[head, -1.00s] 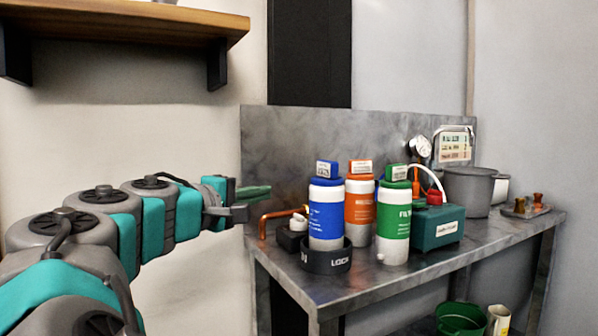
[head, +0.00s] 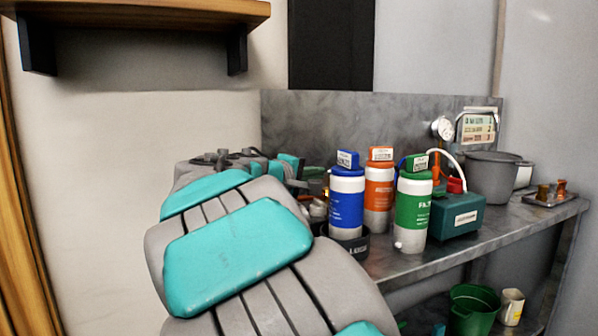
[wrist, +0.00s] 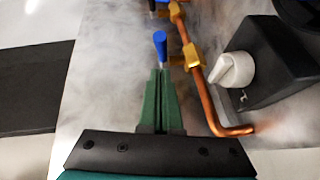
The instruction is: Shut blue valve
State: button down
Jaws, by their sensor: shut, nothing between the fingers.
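A small blue handle (wrist: 160,44), which looks like the blue valve's, shows in the wrist view, left of a copper pipe (wrist: 192,60) with brass fittings. My gripper (wrist: 161,73) has its green fingers pressed together, with the tips just below the blue handle in the picture. I cannot tell whether the tips touch it. The handle's joint to the pipe is not clear. In the head view my own arm hides most of the gripper, and the blue handle cannot be made out.
A black box with a white knob (wrist: 236,70) stands right of the pipe. On the metal bench are a blue-labelled bottle (head: 346,205), an orange one (head: 378,195), a green one (head: 412,205) and a teal box (head: 456,217). A wooden shelf (head: 140,15) hangs upper left.

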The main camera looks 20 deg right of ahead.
jog(key=shift+s+d+f, duration=0.1)
jog(key=shift+s+d, duration=0.05)
jog(key=shift+d, duration=0.4)
jog(key=shift+s+d+f, duration=0.1)
jog(key=shift+s+d, duration=0.05)
jog(key=shift+d, duration=0.35)
jog(key=shift+s+d+f+n+t+y+b, duration=0.1)
jog(key=shift+s+d+n+t+y+b, duration=0.2)
jog(key=shift+d+n+t+b, duration=0.2)
jog(key=shift+s+d+f+n+t+y+b, duration=0.1)
jog(key=shift+s+d+n+t+y+b, duration=0.1)
jog(key=shift+d+n+t+y+b, duration=0.25)
jog(key=shift+d, duration=0.2)
jog(key=shift+a+r, duration=0.1)
